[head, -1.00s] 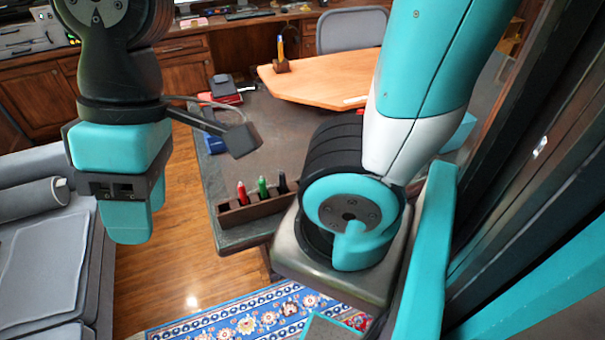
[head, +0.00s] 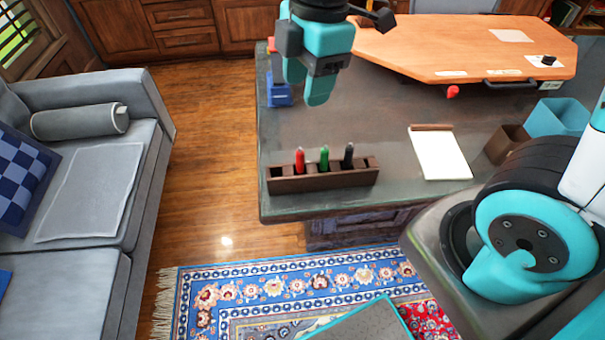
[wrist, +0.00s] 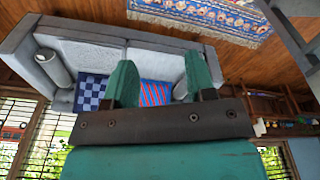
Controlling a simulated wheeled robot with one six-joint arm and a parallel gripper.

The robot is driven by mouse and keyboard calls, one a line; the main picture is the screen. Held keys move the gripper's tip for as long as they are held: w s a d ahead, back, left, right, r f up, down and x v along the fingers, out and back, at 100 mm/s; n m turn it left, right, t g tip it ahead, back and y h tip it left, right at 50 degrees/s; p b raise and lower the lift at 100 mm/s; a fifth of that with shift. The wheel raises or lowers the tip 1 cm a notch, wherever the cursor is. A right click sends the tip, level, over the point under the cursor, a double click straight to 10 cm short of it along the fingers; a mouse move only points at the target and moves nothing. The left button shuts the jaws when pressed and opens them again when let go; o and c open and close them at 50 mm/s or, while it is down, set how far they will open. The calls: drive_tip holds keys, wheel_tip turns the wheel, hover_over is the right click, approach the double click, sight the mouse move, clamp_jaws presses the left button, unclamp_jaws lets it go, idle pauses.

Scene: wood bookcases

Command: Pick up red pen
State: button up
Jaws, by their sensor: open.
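The red pen (head: 300,160) stands upright in the left part of a dark wooden pen holder (head: 322,184), near the desk's front left corner. A green pen (head: 324,159) and a black pen (head: 348,157) stand to its right in the same holder. My gripper (head: 314,98) shows at the top of the head view, above the desk and apart from the pens. In the wrist view my gripper (wrist: 160,80) has its two teal fingers spread, with nothing between them. The pens are not in the wrist view.
The dark desk top (head: 385,125) carries a notepad (head: 440,155), a brown cup (head: 505,145), a teal box (head: 560,117) and a blue object (head: 279,95). An orange-brown board (head: 450,45) lies behind. A grey sofa (head: 95,170) stands left, beyond open floor (head: 205,190).

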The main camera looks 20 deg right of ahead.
drive_tip(key=w+d+f+n+h+b, duration=0.2)
drive_tip(key=w+f+n, duration=0.4)
drive_tip(key=n, duration=0.1)
approach(300, 148)
drive_tip(key=f, duration=0.7)
drive_tip(key=shift+s+d, duration=0.1)
drive_tip(key=shift+d, duration=0.25)
drive_tip(key=shift+a+f+p, duration=0.1)
drive_tip(key=shift+f+p, duration=0.25)
drive_tip(key=shift+f, duration=0.95)
drive_tip(key=shift+a+f+p, duration=0.15)
drive_tip(key=shift+f+p, duration=0.2)
drive_tip(key=shift+f, duration=1)
clamp_jaws()
